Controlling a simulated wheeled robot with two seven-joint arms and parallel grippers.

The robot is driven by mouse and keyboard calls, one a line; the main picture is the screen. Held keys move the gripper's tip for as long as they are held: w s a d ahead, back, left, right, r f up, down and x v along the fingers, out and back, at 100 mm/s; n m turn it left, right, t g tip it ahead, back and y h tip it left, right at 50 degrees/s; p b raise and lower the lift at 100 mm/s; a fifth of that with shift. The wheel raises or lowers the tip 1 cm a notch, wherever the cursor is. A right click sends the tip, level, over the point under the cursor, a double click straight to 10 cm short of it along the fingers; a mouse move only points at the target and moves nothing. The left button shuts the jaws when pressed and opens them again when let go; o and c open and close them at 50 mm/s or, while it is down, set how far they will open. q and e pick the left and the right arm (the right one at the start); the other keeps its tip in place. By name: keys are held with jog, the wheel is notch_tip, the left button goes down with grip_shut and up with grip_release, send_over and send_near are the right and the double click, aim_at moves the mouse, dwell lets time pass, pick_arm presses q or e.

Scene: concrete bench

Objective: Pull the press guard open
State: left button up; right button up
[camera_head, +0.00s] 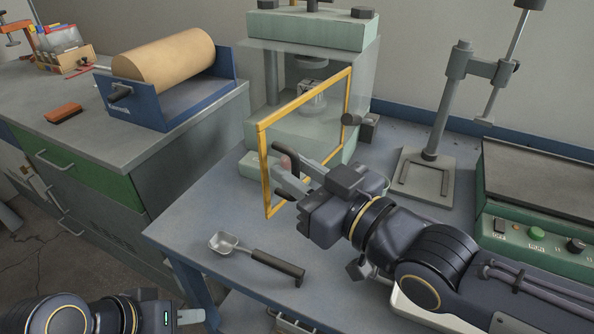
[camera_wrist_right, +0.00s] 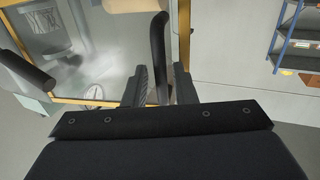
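The press (camera_head: 300,125) stands at the back of the bench. Its guard, a clear panel in a yellow frame (camera_head: 305,97), stands swung out at an angle from the press front. The frame also shows in the right wrist view (camera_wrist_right: 85,100). My right gripper (camera_head: 284,175) is at the guard's free edge.
A scoop with a dark handle (camera_head: 278,264) lies on the bench in front of the guard. A metal stand (camera_head: 430,175) and a green-fronted device (camera_head: 535,235) are to the right. A paper roll in a blue holder (camera_head: 165,60) sits on the left counter.

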jog(key=shift+s+d, duration=0.1)
jog(key=p+v, duration=0.1)
jog(key=v, duration=0.6)
jog(key=shift+s+d, duration=0.2)
dwell(0.3)
